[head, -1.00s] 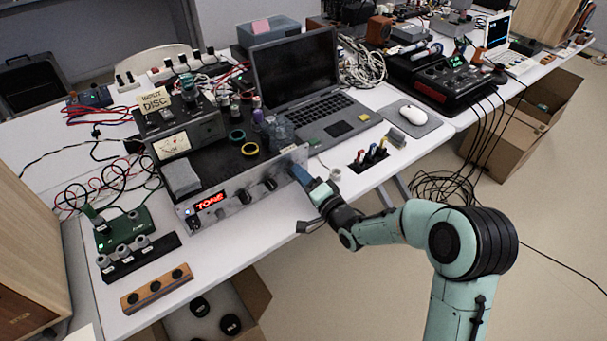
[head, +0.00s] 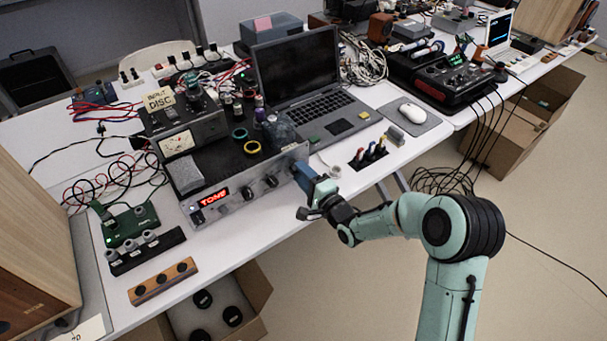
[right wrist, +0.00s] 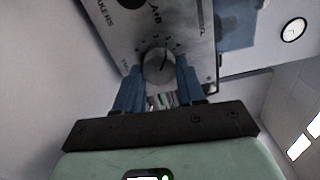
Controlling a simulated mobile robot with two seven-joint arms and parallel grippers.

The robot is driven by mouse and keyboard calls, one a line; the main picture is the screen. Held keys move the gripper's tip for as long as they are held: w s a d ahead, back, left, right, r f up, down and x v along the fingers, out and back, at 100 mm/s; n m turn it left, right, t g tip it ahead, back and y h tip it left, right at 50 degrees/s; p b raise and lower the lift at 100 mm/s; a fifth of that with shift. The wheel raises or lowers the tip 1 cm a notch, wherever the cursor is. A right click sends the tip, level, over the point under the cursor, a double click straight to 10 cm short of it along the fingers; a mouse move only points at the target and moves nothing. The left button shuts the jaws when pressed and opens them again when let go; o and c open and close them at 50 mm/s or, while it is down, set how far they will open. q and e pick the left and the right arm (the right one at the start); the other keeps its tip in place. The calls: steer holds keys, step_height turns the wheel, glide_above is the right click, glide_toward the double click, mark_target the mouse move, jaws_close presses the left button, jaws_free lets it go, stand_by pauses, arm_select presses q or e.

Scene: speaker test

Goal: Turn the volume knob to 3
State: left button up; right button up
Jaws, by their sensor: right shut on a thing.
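The silver amplifier front (head: 234,198) faces the table's front edge, with a red lit display (head: 213,198) that seems to read TONE and several knobs. My right gripper (head: 300,172) is at the right end of this panel and hides the knob there. In the right wrist view, its blue fingers (right wrist: 158,80) are shut on either side of a round grey knob (right wrist: 158,66), taken as the volume knob. The knob has a dark pointer line and small scale marks around it; I cannot read the setting surely. My left gripper is not in view.
An open laptop (head: 300,72) stands behind the amplifier, with a white mouse (head: 412,112) to the right. A green board (head: 130,224) and a wooden strip with black knobs (head: 163,281) lie at the left. An open carton (head: 255,288) is below the table edge.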

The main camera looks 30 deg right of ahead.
steer(key=shift+a+f, duration=0.1)
steer(key=o, duration=1.1)
steer(key=shift+c, duration=0.2)
steer(key=shift+s, duration=0.15)
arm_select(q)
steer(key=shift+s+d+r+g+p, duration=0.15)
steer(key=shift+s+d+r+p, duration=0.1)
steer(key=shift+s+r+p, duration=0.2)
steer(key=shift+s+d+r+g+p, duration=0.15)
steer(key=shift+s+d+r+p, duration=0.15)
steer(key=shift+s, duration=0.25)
arm_select(e)
steer(key=s+d, duration=0.1)
steer(key=s, duration=1.2)
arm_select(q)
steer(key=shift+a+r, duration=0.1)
